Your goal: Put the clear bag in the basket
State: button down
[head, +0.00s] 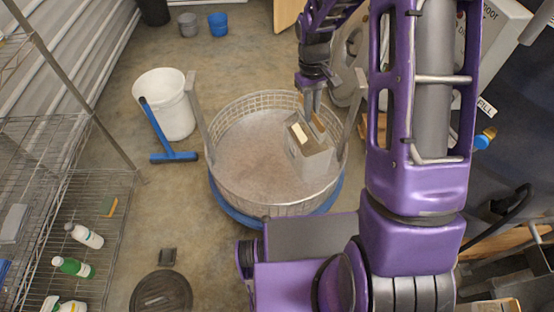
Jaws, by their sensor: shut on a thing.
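The basket (225,185) is a round wire-mesh tub with two upright metal posts at its sides. It stands on a blue round base on the floor, in the middle of the head view. The clear bag (312,160) looks greyish and see-through, with a pale label and brown contents near its top. It appears within the basket's rim, at the right side. My gripper (311,112) points down from above and is shut on the top of the bag. I cannot tell whether the bag's bottom touches the basket floor.
A white bucket (164,105) and a blue squeegee (164,135) stand left of the basket. A wire shelf (75,200) with several bottles is at the left. A dark round lid (161,293) lies at front. Machinery stands at the right. The basket's left half is empty.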

jog(key=w+a+f+n+t+b, duration=0.1)
jog(key=w+a+f+n+b, duration=0.1)
jog(key=w+a+f+n, duration=0.6)
jog(key=w+a+f+n+t+b, duration=0.15)
jog(key=w+f+n, duration=0.4)
jog(key=n, duration=0.75)
jog(key=w+a+f+n+t+b, duration=0.1)
jog(key=w+a+f+n+b, duration=0.2)
jog(key=w+a+f+n, duration=0.55)
notch_tip(320, 180, down, 8)
jog(key=s+d+n+b, duration=0.1)
jog(key=s+d+n, duration=0.1)
jog(key=shift+s+f+y, duration=0.2)
jog(key=shift+s+y, duration=0.1)
jog(key=shift+s, duration=0.1)
jog(key=c, duration=1.3)
grip_release()
jog(key=shift+s+f, duration=0.15)
jog(key=shift+f, duration=0.15)
jog(key=shift+c, duration=0.2)
jog(key=o, duration=0.4)
jog(key=shift+o, duration=0.2)
